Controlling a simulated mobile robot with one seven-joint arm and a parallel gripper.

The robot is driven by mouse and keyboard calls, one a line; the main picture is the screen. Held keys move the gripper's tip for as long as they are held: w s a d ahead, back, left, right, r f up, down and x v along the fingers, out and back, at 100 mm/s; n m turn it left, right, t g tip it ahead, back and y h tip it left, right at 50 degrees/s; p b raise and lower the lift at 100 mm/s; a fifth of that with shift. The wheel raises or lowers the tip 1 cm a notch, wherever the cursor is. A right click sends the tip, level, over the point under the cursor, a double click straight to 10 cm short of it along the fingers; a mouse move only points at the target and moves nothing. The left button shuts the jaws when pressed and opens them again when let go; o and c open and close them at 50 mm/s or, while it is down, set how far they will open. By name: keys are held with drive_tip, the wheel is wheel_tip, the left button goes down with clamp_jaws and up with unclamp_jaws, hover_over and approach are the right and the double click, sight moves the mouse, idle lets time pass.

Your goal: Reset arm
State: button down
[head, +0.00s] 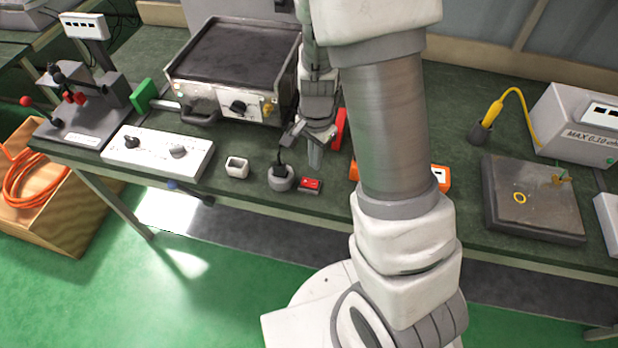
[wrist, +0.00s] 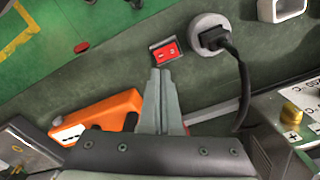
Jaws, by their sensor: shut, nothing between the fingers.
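My gripper (head: 315,158) hangs over the green bench top, just behind a red switch (head: 310,184) and a round grey socket (head: 281,178) with a black plug in it. In the wrist view my gripper (wrist: 160,72) has its two grey fingers together and holds nothing. The fingertips point toward the red switch (wrist: 166,51), and I cannot tell the exact gap to it. The socket (wrist: 210,36) with its black plug and cable lies right of the switch. My arm crosses the middle of the head view and hides part of the bench.
A hot plate box (head: 235,70) stands behind left. A white control panel (head: 158,153) and a small white holder (head: 237,167) are at left. An orange device (wrist: 97,117) lies left of the fingers. A dark plate (head: 530,205) and white meter box (head: 575,125) stand at right.

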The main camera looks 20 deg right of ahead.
idle(0.3)
drive_tip(key=s+a+r+n+t+y, duration=0.1)
drive_tip(key=s+r+n, duration=0.15)
drive_tip(key=r, duration=0.55)
drive_tip(key=s+a+r+n+t, duration=0.1)
drive_tip(key=s+r+n+t, duration=0.15)
drive_tip(key=r, duration=0.55)
drive_tip(key=s+r+n+t+h, duration=0.1)
drive_tip(key=s+r+n+t, duration=0.1)
drive_tip(key=s+r+n, duration=0.5)
wheel_tip(320, 180, up, 3)
drive_tip(key=s, duration=0.2)
drive_tip(key=shift+s+d, duration=0.3)
drive_tip(key=shift+d, duration=0.1)
